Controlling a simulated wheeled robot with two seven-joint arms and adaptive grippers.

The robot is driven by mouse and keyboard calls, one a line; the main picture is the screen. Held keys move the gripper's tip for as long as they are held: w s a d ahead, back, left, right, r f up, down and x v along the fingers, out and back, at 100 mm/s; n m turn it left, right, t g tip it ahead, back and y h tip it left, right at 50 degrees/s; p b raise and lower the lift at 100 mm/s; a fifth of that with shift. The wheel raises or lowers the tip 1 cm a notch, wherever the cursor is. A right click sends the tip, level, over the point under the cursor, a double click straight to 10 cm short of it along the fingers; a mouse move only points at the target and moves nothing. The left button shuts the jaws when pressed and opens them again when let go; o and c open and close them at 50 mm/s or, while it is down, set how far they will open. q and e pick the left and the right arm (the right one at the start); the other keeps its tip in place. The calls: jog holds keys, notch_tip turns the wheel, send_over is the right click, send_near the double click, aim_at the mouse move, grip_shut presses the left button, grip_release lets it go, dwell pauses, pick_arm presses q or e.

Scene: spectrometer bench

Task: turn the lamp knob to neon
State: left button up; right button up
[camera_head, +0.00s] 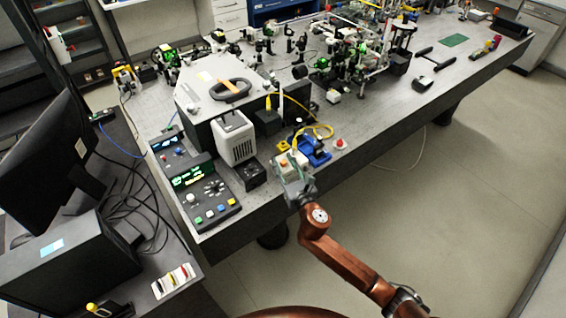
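A dark control box (207,196) with a lit green display stands near the bench's front left edge. A round dial (214,187) with marks around it sits on its face, with a row of coloured buttons below. The dial's labels and pointer are too small to read, so I cannot tell which lamp it is set to. My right gripper (290,160) is over the front edge of the bench, well right of the control box and apart from it. Its fingers are too small and partly hidden to tell open from shut. My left gripper is not in view.
A white vented housing (237,140) and a small black box (251,174) stand between the control box and my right gripper. A blue device (314,150) and a red button (340,143) are close by. A monitor (48,150) and cables crowd the left.

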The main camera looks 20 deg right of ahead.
jog(key=shift+c, duration=0.3)
grip_shut()
dwell(0.4)
jog(key=h, duration=0.1)
jog(key=m+h+p, duration=0.1)
jog(key=shift+a+r+m+h+p, duration=0.1)
jog(key=shift+r+m+h+p, duration=0.05)
jog(key=shift+m+h+p, duration=0.15)
jog(key=m+h+p, duration=0.1)
jog(key=m+h, duration=0.1)
jog(key=h, duration=0.1)
jog(key=shift+m+g+h+p, duration=0.3)
jog(key=shift+p, duration=0.1)
jog(key=m+g+h, duration=0.1)
jog(key=h, duration=0.1)
jog(key=m+g+h+p, duration=0.1)
jog(key=m+h, duration=0.1)
jog(key=shift+h, duration=0.3)
jog(key=shift+m+g+h, duration=1.1)
jog(key=shift+m+h, duration=0.1)
jog(key=shift+h, duration=0.6)
